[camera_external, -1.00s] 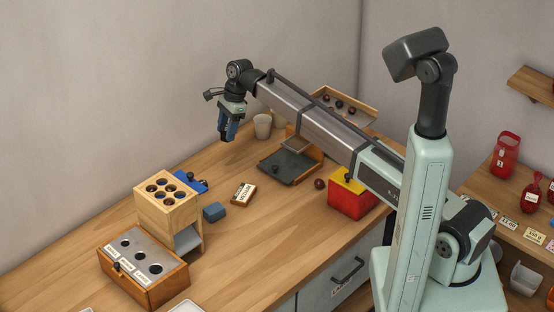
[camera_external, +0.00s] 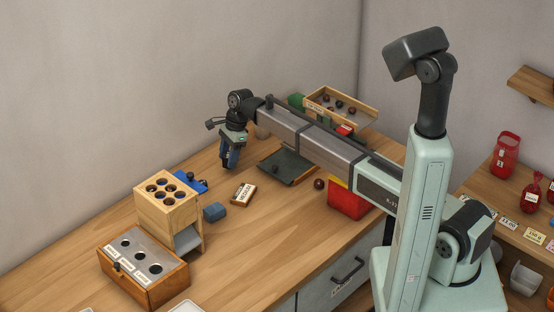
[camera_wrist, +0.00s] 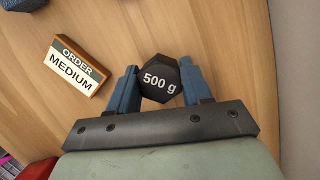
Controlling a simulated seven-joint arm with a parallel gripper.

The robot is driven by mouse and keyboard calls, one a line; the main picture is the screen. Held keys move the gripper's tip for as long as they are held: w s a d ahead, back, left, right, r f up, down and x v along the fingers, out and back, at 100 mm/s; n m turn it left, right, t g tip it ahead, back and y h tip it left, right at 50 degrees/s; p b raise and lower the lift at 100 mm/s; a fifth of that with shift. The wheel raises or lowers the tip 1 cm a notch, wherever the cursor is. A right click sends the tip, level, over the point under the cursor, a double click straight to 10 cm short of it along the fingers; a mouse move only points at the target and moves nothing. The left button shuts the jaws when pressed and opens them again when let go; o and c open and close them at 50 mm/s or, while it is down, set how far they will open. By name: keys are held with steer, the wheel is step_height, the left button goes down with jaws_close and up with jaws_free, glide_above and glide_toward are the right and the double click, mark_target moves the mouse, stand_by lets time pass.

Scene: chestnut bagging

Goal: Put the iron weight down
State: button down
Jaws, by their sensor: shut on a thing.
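The iron weight (camera_wrist: 160,78) is a dark hexagonal block marked "500 g". In the wrist view it sits between the two blue fingers of my gripper (camera_wrist: 158,84), which are shut on it from both sides. In the external view my gripper (camera_external: 227,164) points down over the back part of the wooden table (camera_external: 255,245). The weight cannot be made out there, and I cannot tell whether it touches the table.
An "ORDER MEDIUM" block (camera_wrist: 74,68) lies left of the weight; it also shows in the external view (camera_external: 243,194). A dark green tray (camera_external: 285,168) stands to the right. A wooden holed box (camera_external: 167,205) and a blue block (camera_external: 214,212) stand nearer.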

steer(key=shift+f, duration=1.35)
steer(key=shift+f, duration=0.1)
steer(key=shift+c, duration=2.4)
jaws_free()
steer(key=v, duration=1.2)
